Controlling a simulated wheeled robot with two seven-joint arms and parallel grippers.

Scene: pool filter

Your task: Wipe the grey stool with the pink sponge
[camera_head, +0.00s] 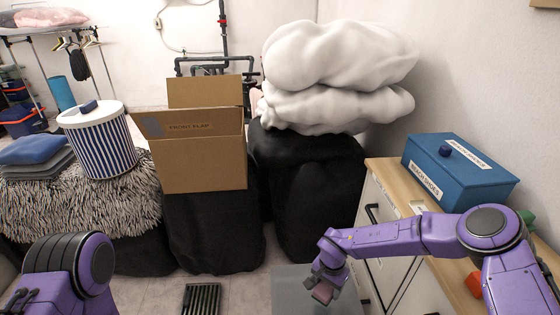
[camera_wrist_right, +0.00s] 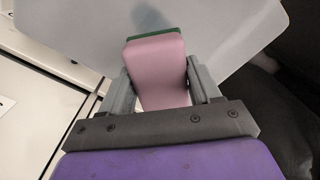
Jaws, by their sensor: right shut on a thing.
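The grey stool (camera_head: 290,290) stands at the bottom middle of the head view, in front of the cabinet; its flat top also fills the upper part of the right wrist view (camera_wrist_right: 235,30). The pink sponge (camera_wrist_right: 158,72), with a dark green layer at its far end, is between the fingers of my right gripper (camera_wrist_right: 160,88). In the head view my right gripper (camera_head: 323,291) is shut on the sponge over the stool top. I cannot tell whether the sponge touches the surface. My left arm shows at the bottom left, but its gripper is out of view.
A wooden-topped cabinet (camera_head: 385,185) with a blue box (camera_head: 450,175) stands right of the stool. A cardboard box (camera_head: 200,160) and white bundles (camera_head: 340,60) rest on dark covered shapes behind. A black slatted grate (camera_head: 202,299) lies on the floor left of the stool.

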